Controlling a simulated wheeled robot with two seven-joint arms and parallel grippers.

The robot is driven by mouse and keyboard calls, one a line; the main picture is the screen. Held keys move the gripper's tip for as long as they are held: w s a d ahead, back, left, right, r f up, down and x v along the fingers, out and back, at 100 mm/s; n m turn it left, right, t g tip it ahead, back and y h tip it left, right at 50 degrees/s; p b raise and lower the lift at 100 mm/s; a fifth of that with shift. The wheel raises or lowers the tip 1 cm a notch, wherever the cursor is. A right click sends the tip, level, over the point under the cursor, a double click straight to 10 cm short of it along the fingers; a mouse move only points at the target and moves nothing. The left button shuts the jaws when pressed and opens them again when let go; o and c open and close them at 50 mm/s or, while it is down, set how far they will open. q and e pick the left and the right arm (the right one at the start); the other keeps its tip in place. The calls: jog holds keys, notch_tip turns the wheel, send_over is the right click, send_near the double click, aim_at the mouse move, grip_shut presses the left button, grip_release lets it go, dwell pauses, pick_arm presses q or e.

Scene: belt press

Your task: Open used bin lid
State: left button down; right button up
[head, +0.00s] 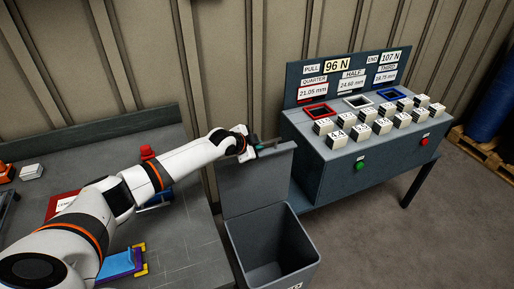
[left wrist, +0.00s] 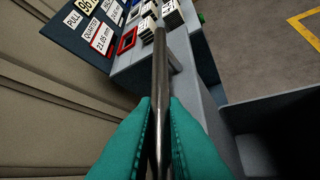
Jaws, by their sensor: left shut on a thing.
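The grey used bin (head: 312,245) stands on the floor beside the bench, with its mouth uncovered and its dark inside showing. Its lid (head: 250,185) stands raised, roughly upright, at the back of the mouth. My left gripper (head: 258,147) is at the lid's top edge. In the left wrist view its teal fingers (left wrist: 160,135) are shut on a metal bar handle (left wrist: 161,75), which runs away between them. Part of the bin's dark mouth shows at the lower right of that view. The label on the bin front is cut off. My right gripper is out of view.
A grey bench (head: 180,250) with red, blue and yellow items lies left of the bin. A station (head: 345,180) with white labelled blocks, coloured frames and green and red buttons stands close on the right. A ribbed wall is behind; floor is open at right.

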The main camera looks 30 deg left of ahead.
pick_arm(q)
jog(key=shift+f, duration=0.1)
jog(key=c, duration=1.5)
grip_release()
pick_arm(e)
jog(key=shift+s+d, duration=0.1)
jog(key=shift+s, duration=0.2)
pick_arm(q)
jog(key=shift+s, duration=0.1)
